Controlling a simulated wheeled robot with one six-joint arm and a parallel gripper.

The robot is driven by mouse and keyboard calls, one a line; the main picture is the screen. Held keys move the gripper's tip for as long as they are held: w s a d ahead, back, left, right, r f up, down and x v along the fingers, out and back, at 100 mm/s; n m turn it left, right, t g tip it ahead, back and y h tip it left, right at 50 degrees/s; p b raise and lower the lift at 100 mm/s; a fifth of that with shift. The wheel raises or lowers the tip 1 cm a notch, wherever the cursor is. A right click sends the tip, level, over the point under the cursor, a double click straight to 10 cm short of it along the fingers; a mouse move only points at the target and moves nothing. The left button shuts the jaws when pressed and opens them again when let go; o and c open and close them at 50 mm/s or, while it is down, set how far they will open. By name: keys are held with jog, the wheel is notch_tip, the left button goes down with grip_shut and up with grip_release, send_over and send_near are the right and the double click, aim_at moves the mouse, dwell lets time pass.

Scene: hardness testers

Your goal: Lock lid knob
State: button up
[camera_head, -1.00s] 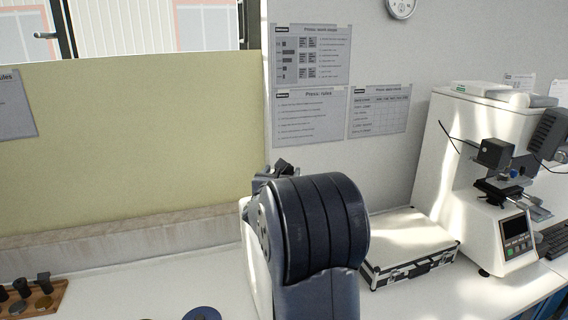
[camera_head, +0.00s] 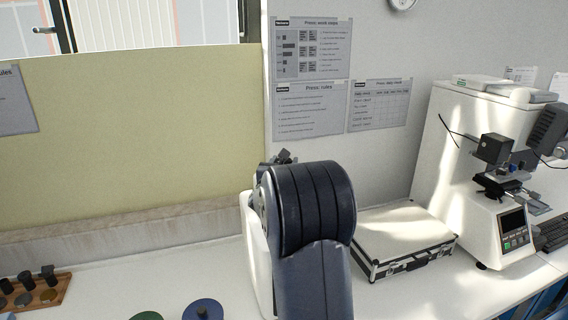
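My own dark arm link fills the middle of the head view and blocks what stands behind it. A white machine (camera_head: 258,258) shows only as a strip along the arm's left side. A small dark part (camera_head: 283,157) sticks up above the arm at its top left; I cannot tell whether it is a lid knob or part of my arm. No lid or knob can be clearly made out. My gripper is not in view.
A blue disc with a dark knob (camera_head: 203,311) and a green disc (camera_head: 147,316) lie at the bench's front edge. A wooden rack (camera_head: 38,296) stands left. A silver-edged case (camera_head: 404,243) and a white hardness tester (camera_head: 447,150) stand right. The bench's left middle is clear.

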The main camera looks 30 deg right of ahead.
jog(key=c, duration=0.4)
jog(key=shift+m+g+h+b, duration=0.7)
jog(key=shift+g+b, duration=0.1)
jog(key=shift+b, duration=0.05)
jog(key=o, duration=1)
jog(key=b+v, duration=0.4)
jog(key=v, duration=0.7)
